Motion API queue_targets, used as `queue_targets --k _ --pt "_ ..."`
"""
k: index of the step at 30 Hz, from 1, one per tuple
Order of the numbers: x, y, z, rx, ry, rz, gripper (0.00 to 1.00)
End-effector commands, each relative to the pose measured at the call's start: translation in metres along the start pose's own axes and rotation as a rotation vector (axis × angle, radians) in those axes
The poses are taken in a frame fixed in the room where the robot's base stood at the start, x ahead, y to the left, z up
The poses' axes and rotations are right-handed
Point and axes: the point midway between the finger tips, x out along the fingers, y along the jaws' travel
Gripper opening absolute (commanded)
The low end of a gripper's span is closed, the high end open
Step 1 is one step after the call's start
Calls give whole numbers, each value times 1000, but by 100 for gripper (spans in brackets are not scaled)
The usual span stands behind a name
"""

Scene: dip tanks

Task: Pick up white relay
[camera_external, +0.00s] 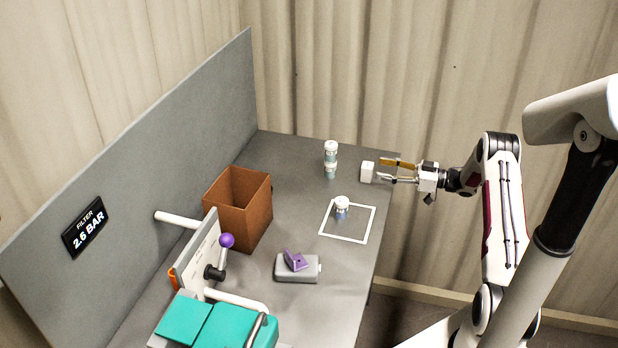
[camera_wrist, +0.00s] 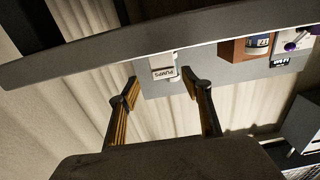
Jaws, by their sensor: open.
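The white relay (camera_external: 367,172) is a small white block standing near the far right edge of the grey bench. In the wrist view the white relay (camera_wrist: 163,66) carries a label reading "PUMPS", upside down. My gripper (camera_external: 382,169) is open, held level, and comes from the right with its fingertips close to the relay. In the wrist view my gripper (camera_wrist: 159,78) has its two fingers spread, and the relay appears in the gap just beyond the tips. Nothing is between the fingers. Whether a fingertip touches the relay I cannot tell.
Stacked white-lidded jars (camera_external: 330,158) stand left of the relay. Another jar (camera_external: 341,207) stands inside a white square outline (camera_external: 370,224). A brown open bin (camera_external: 222,214), a grey box with a purple piece (camera_external: 297,269), and a purple-knobbed lever (camera_external: 226,241) are further left and nearer.

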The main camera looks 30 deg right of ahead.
Motion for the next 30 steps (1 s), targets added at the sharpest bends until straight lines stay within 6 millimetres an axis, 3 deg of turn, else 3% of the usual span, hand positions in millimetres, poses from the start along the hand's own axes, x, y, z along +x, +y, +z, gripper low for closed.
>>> queue_targets --k 17,30 --pt "12 -1 1 0 -1 0 49" --pt "54 -8 3 0 -1 -1 49"
